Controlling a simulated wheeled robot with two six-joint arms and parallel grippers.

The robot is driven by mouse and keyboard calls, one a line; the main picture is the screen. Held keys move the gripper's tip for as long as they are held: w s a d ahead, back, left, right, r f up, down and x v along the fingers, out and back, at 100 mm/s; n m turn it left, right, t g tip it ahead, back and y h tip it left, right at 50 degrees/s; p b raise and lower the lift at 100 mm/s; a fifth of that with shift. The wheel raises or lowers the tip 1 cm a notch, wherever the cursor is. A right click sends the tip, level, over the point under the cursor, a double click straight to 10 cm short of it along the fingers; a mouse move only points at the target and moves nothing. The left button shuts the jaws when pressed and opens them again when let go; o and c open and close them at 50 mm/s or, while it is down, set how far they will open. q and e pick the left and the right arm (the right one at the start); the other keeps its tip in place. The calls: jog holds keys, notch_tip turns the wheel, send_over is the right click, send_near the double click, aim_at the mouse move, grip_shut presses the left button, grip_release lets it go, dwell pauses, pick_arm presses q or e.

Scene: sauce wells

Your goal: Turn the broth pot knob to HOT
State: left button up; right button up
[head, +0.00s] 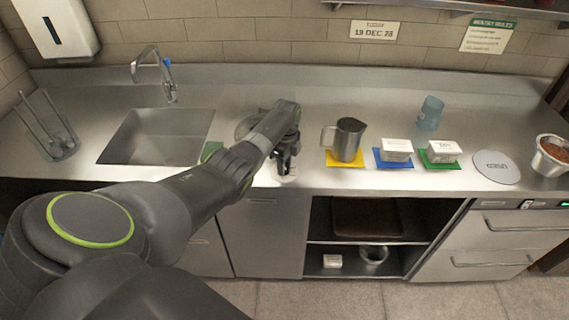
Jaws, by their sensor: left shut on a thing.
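My left arm reaches across from the left, and my left gripper (286,168) points down at the counter's front edge, right of the sink. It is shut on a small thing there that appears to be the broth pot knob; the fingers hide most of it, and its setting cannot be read. A round grey metal rim (243,127), perhaps the broth pot, shows partly behind my wrist. My right gripper is not in view.
A steel pitcher (349,139) stands on a yellow mat right of my gripper. White blocks sit on blue (380,163) and green (428,164) mats. A blue cup (430,113) stands behind them. The sink (150,137) is at left, with a faucet (165,72).

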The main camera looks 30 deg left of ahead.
aim_at(287, 165)
pick_arm(q)
jog(key=m, duration=0.5)
jog(key=shift+r+m, duration=0.1)
jog(key=shift+m, duration=0.3)
dwell(0.4)
jog(key=o, duration=1)
jog(key=shift+c, duration=0.2)
notch_tip(287, 165, up, 17)
jog(key=shift+w+d+r, duration=0.15)
jog(key=shift+w+d, duration=0.1)
jog(key=shift+w, duration=0.1)
